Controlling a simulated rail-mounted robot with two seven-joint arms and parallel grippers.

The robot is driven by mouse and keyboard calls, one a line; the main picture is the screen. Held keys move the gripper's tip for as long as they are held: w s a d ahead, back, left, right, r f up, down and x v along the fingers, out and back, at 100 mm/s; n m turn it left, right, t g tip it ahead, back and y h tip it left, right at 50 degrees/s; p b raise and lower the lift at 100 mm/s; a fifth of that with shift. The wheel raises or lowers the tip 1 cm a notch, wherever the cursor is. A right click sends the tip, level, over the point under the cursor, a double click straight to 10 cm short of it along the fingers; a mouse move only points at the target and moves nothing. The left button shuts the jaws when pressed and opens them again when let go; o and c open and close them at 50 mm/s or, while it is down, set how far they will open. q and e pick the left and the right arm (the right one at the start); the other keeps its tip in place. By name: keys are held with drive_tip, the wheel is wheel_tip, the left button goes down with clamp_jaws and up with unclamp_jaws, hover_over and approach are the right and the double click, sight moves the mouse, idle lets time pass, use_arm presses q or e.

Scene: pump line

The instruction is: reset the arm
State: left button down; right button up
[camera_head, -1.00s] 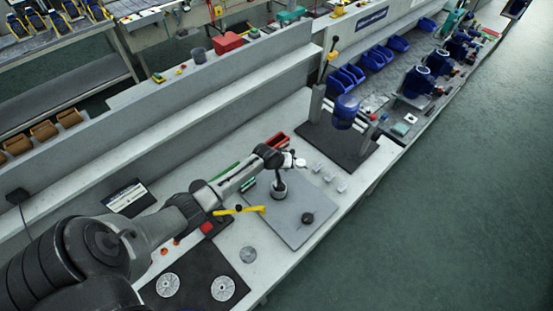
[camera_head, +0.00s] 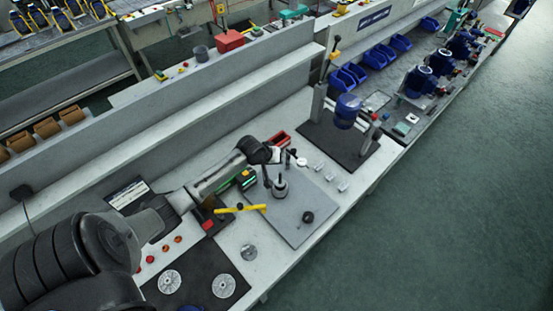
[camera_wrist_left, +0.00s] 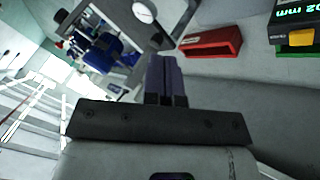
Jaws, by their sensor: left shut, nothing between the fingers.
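My left arm comes in from the left over the bench in the head view. Its gripper (camera_head: 286,157) is over the back part of the grey plate (camera_head: 295,228), and its fingertips are small there. In the left wrist view the two dark fingers (camera_wrist_left: 167,80) are closed together with nothing between them. A grey cylindrical part (camera_head: 279,187) with a thin upright stem stands on the plate, just below and in front of the gripper. A small dark round part (camera_head: 308,217) lies near the plate's front. My right gripper is in neither view.
A red tray (camera_head: 280,141) shows behind the gripper and in the left wrist view (camera_wrist_left: 212,42). A green-and-black gauge (camera_head: 246,178) is beside my forearm. A yellow tool (camera_head: 239,208) lies at the plate's left edge. A blue motor (camera_head: 347,110) stands to the right.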

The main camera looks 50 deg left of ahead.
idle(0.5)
use_arm(q)
drive_tip(key=s+d+r+m+y+p, duration=0.2)
drive_tip(key=s+d+r+m, duration=0.6)
drive_tip(key=d+r+m, duration=0.4)
drive_tip(key=s+d+g+h+p, duration=0.1)
drive_tip(key=s+d+g+p, duration=0.1)
drive_tip(key=s+d, duration=0.5)
drive_tip(key=s+d+f+g+h+p, duration=0.1)
drive_tip(key=s+d+p, duration=0.1)
drive_tip(key=s+d, duration=0.5)
drive_tip(key=s, duration=0.6)
drive_tip(key=shift+f+n+g+p, duration=0.3)
drive_tip(key=shift+n+g+p, duration=0.1)
